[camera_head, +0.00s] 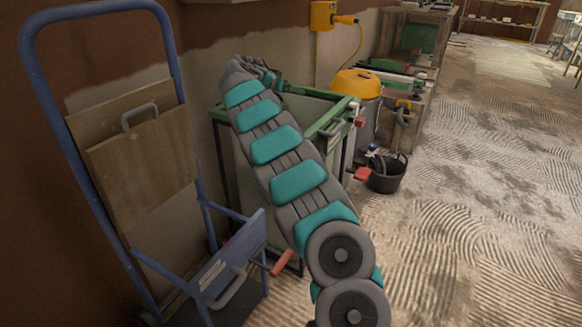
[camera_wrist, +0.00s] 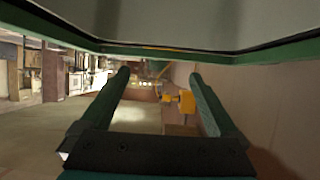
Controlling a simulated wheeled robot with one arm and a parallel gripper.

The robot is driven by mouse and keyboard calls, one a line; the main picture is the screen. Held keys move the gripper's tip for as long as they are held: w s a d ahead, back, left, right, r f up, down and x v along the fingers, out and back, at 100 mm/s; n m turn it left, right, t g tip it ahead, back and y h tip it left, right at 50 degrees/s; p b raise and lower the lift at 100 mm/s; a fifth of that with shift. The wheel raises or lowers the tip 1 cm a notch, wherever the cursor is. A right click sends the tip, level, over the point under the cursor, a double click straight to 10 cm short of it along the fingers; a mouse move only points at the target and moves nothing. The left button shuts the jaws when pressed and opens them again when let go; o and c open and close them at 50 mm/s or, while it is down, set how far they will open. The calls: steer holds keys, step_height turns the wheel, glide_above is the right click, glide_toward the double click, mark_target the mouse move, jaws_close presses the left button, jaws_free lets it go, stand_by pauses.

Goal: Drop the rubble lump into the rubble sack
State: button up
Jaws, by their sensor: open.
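My gripper (camera_wrist: 159,76) is open, its two green fingers apart with nothing between them in the wrist view. In the head view my arm reaches over a green-framed container with pale sides (camera_head: 314,109), and my gripper (camera_head: 277,83) is at its far left part, partly hidden by the arm. This container may be the rubble sack in its stand; its inside is hidden. A green rim (camera_wrist: 150,50) with a pale grey surface crosses the top of the wrist view, close to the fingers. I cannot make out the rubble lump in either view.
A blue hand truck (camera_head: 172,50) with boards (camera_head: 145,160) stands at the left. A black bucket (camera_head: 387,178) and a yellow-topped drum (camera_head: 357,84) stand right of the container. A yellow wall box (camera_head: 323,15) hangs above. The ridged floor (camera_head: 490,190) at the right is clear.

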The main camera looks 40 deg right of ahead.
steer(key=v, duration=0.7)
steer(key=shift+a+b, duration=0.35)
steer(key=shift+r, duration=0.1)
